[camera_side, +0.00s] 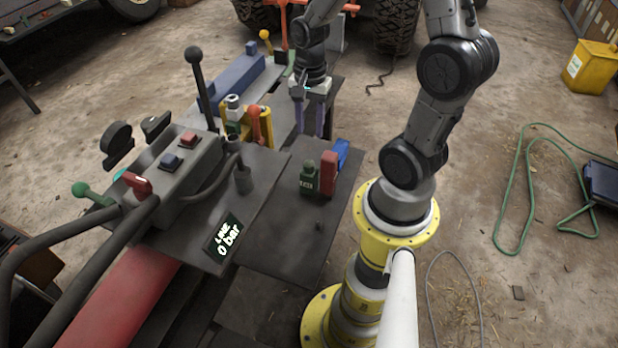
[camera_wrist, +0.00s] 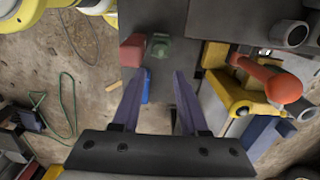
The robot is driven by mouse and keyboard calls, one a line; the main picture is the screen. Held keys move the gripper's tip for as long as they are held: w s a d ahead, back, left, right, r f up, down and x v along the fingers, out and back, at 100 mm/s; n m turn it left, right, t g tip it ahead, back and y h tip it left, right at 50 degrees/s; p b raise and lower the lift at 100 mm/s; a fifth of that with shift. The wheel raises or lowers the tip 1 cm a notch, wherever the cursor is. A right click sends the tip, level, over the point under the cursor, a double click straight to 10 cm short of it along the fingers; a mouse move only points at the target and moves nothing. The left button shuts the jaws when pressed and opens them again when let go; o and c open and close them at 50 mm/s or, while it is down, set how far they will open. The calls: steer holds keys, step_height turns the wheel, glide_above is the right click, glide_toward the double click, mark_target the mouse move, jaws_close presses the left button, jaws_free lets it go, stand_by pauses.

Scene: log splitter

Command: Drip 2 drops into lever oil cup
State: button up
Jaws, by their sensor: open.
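A small dark green bottle (camera_side: 307,178) stands upright on the dark plate beside a red block (camera_side: 328,172) and a blue block (camera_side: 342,153). My gripper (camera_side: 311,132) hangs fingers down above the far part of that plate, behind the bottle and apart from it. In the wrist view the two fingers (camera_wrist: 162,74) are spread and nothing is between them; the green bottle (camera_wrist: 160,46) lies beyond their tips. A red-orange lever (camera_side: 254,124) stands by a yellow bracket (camera_side: 268,122), with a pale-capped green fitting (camera_side: 234,110) beside it. I cannot tell which part is the oil cup.
A grey control box (camera_side: 178,163) with a tall black lever (camera_side: 198,85) stands left. A grey cylinder (camera_side: 243,180) rises from the plate, near a display (camera_side: 229,238) reading "LINE 0 bar".

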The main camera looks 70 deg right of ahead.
mark_target(309, 161)
step_height(309, 161, down, 12)
steer(key=shift+w+a+r, duration=0.1)
steer(key=shift+r, duration=0.1)
stand_by(0.4)
jaws_close()
stand_by(1.3)
